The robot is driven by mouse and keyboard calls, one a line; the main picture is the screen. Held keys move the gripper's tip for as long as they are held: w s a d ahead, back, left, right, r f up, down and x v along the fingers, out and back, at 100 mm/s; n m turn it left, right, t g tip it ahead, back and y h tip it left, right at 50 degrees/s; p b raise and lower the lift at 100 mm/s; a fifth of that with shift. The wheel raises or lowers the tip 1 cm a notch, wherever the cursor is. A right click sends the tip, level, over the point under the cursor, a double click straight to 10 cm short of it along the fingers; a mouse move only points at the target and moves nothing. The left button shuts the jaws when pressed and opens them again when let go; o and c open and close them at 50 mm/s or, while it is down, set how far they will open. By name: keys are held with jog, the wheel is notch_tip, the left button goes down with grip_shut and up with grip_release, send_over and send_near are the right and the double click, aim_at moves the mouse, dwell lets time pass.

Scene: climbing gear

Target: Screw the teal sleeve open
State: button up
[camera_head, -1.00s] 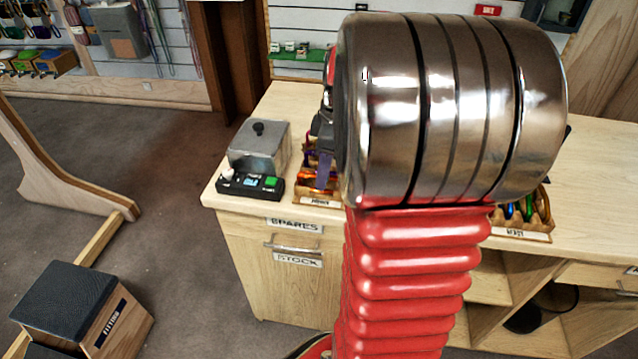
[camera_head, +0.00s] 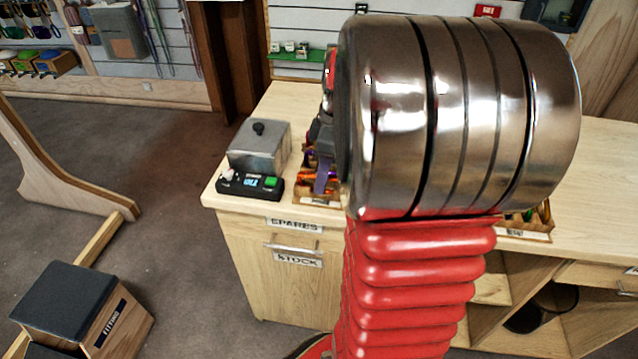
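No teal sleeve can be made out; my own arm, with its large metal joint and red bellows, covers the middle and right of the view. My gripper is not clearly visible; only some dark and red parts of the arm show behind the joint's left edge. A wooden tray (camera_head: 318,199) with purple and orange gear stands on the counter (camera_head: 226,205), partly hidden by my arm. A second wooden tray (camera_head: 526,237) at the right is mostly hidden behind the metal joint.
A grey lidded box (camera_head: 258,150) with a black knob stands on the counter's left end, behind a black control box (camera_head: 248,184) with a green button. A padded fitting stool (camera_head: 80,309) stands at lower left.

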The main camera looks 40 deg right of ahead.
jog(key=shift+f, duration=1.35)
jog(key=shift+w+d, duration=0.4)
jog(key=shift+d, duration=0.2)
jog(key=shift+r, duration=0.15)
jog(key=shift+w+r, duration=0.1)
jog(key=shift+r, duration=1.2)
jog(key=shift+s+a, duration=0.45)
jog(key=shift+a, duration=0.2)
